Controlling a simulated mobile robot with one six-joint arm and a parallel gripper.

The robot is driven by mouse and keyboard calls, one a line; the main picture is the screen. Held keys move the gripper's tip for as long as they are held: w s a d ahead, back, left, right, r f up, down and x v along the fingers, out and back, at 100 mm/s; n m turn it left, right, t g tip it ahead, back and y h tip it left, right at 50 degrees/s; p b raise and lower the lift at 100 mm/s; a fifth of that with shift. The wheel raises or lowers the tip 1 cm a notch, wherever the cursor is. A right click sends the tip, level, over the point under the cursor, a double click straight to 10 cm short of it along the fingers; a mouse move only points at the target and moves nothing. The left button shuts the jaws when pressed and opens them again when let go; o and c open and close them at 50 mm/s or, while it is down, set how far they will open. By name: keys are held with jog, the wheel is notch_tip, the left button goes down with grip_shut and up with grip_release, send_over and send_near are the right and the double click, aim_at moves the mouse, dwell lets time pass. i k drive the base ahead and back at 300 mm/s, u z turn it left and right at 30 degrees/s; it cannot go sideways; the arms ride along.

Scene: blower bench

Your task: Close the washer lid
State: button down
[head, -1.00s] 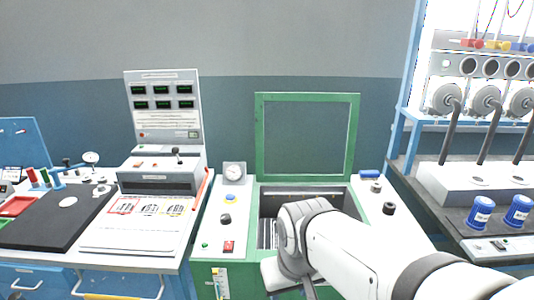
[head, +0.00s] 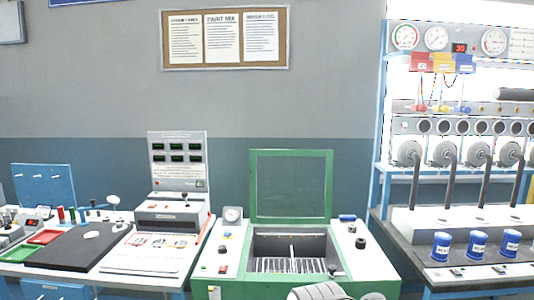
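The washer lid (head: 291,187) is a green frame with a grey-green panel. It stands upright at the back of the green washer (head: 202,288), so the washer is open. Its basin (head: 290,247) shows a slatted rack inside. My arm shows only as a white link at the bottom edge, in front of the washer. My gripper is out of the picture.
Left of the washer are a control panel (head: 178,162) and a bench with a black mat (head: 75,246). To the right, a blue-framed bench holds blue cans (head: 441,247) and pipes. A notice board (head: 225,38) hangs on the wall above.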

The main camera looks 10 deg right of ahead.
aim_at(254, 154)
jog(key=z, duration=0.95)
jog(key=i, duration=1.65)
jog(key=u, duration=0.45)
